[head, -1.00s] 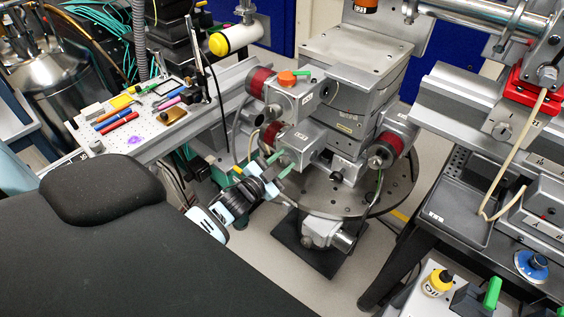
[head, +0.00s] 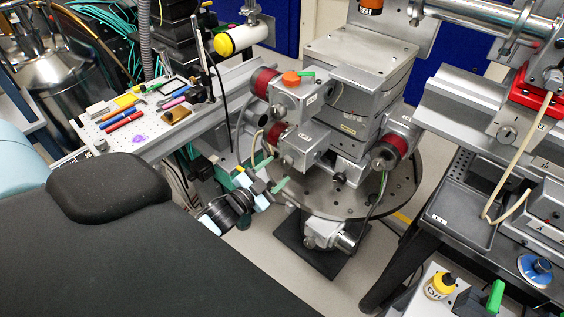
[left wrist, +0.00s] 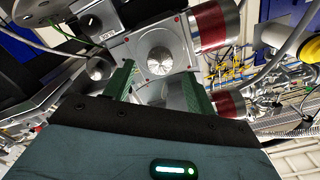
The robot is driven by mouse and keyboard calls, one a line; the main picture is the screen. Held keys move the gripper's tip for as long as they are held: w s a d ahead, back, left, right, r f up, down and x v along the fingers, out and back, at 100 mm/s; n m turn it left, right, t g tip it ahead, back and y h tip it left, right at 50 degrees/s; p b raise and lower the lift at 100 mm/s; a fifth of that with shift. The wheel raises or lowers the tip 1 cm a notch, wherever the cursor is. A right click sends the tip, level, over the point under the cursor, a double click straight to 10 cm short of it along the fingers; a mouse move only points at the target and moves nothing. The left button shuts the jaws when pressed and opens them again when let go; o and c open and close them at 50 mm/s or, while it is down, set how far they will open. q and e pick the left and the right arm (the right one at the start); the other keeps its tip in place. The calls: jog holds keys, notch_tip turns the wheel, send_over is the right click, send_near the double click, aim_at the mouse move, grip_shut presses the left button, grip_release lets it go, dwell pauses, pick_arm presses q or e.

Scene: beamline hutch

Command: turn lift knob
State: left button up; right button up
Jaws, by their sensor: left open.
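A round silver knob (left wrist: 160,52) sits on the face of a grey block in the left wrist view. I cannot tell for sure that it is the lift knob. My left gripper is open, its two green fingers (left wrist: 158,86) pointing toward the knob with a gap between them. In the head view the left gripper (head: 272,176) is low, at the left front of the grey motorised stage (head: 345,95), just short of its lower block (head: 303,148). Nothing is held between its fingers. My right gripper is not in view.
Red-banded motors (head: 264,82) jut from the stage, with another on its right (head: 390,146). A round perforated plate (head: 375,200) lies beneath. A breadboard with tools (head: 92,130) stands at left and a rail bench (head: 470,115) at right. Cables hang near the gripper.

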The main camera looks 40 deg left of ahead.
pick_arm(q)
jog(key=s, duration=0.2)
jog(key=shift+s+a, duration=0.15)
jog(key=shift+s, duration=0.25)
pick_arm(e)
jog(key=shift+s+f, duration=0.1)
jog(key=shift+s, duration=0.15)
pick_arm(q)
jog(key=s+d+f+n+g+p, duration=0.1)
jog(key=s+d, duration=0.4)
jog(key=s, duration=0.5)
jog(key=s+d+f+n+g+p, duration=0.2)
jog(key=s+d+f+g, duration=0.3)
jog(key=s, duration=0.5)
jog(key=s+d+f+n+g+p, duration=0.2)
jog(key=s+d, duration=0.3)
jog(key=s, duration=0.5)
jog(key=shift+s+d+f+n+g+h, duration=0.15)
jog(key=shift+s+f+n+g+h, duration=0.2)
jog(key=shift+g, duration=0.25)
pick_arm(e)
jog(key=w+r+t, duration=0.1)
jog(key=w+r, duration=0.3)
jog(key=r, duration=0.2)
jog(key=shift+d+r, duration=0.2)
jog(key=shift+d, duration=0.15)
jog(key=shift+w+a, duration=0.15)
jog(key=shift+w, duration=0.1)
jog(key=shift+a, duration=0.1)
